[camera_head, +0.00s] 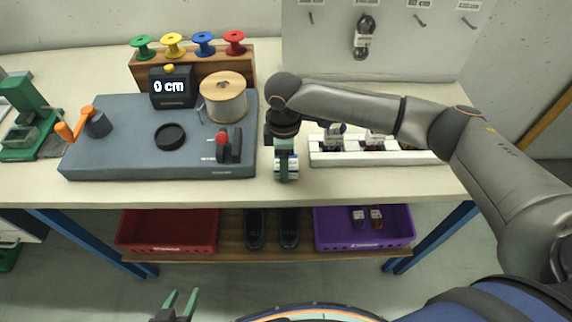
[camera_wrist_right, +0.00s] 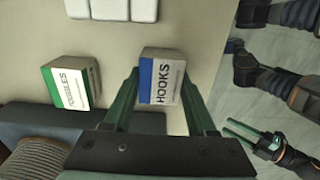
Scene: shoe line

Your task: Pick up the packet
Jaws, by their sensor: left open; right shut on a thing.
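A small packet with a blue and white label reading HOOKS (camera_wrist_right: 160,80) sits between the green fingers of my right gripper (camera_wrist_right: 160,100) in the right wrist view. The fingers are shut on its sides. In the head view my right gripper (camera_head: 285,155) points down near the table's front edge, with the packet (camera_head: 287,170) at its tips. I cannot tell whether the packet touches the table. A second packet with a green and white label (camera_wrist_right: 72,85) stands on the table nearby. My left gripper (camera_head: 180,303) is open and empty, low in front of the table.
A grey console (camera_head: 110,160) with a spool (camera_head: 224,97) and a red-knobbed lever (camera_head: 222,140) lies left of my right gripper. A white tray (camera_head: 320,157) stands to its right. A red bin (camera_head: 165,230) and a purple bin (camera_head: 335,232) are on the shelf below.

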